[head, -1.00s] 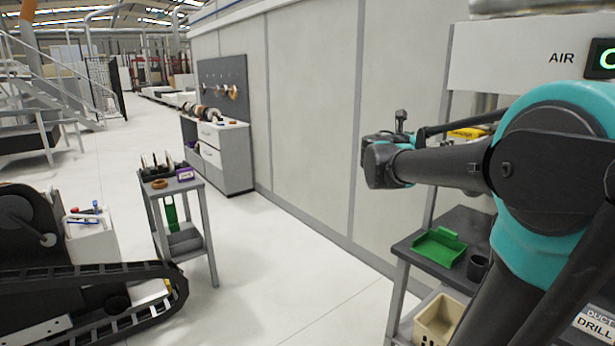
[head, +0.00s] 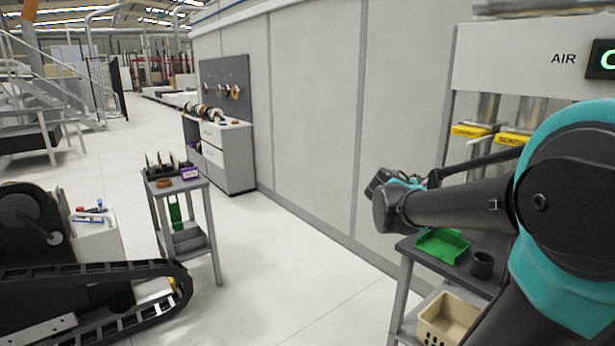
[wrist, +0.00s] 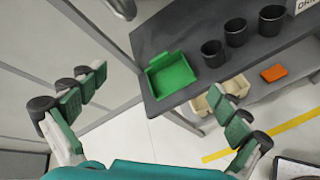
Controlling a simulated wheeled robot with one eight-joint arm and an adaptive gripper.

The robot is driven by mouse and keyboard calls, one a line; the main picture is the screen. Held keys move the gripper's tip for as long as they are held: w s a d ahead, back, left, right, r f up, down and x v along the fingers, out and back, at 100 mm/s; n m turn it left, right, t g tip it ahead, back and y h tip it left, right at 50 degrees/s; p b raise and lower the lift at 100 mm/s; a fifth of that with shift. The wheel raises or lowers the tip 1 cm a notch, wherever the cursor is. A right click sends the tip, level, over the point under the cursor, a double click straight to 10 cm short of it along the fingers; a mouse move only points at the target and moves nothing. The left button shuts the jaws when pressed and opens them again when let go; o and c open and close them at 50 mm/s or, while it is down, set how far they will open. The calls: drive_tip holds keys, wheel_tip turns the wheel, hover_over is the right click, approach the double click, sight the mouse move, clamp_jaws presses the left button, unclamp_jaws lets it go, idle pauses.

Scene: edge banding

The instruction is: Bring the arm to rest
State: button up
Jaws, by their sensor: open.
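My gripper (wrist: 158,82) shows in the wrist view with its two fingers spread wide and nothing between them. It hangs in the air near the edge of a dark bench shelf (wrist: 195,82). A green tray (wrist: 170,75) on that shelf appears between the fingers, lower down and apart from them. In the head view my arm reaches left from the right side, with its wrist in front of the grey wall panels.
Dark cups (wrist: 236,32) stand beside the green tray, and a cream bin (head: 448,318) sits on the lower shelf. A small cart (head: 180,183) and a tracked machine (head: 95,275) stand at left. The pale floor (head: 290,285) between cart and bench is clear.

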drive_tip(key=s+a+f+m+g+y, duration=0.1)
drive_tip(key=s+a+f+m+y, duration=0.2)
drive_tip(key=s+a+f+m, duration=0.2)
drive_tip(key=s+a+f+m+g+y, duration=0.1)
drive_tip(key=s+a+f+m+y, duration=0.3)
drive_tip(key=f, duration=0.8)
drive_tip(key=s+a+f+m+g+y, duration=0.1)
drive_tip(key=s+a+f+m+y, duration=0.2)
drive_tip(key=s+a+f+m, duration=0.4)
drive_tip(key=s+f, duration=0.1)
drive_tip(key=s, duration=0.2)
drive_tip(key=shift+a+f+y, duration=0.15)
drive_tip(key=shift+a+y, duration=0.05)
drive_tip(key=shift+y, duration=0.1)
drive_tip(key=shift+w, duration=0.1)
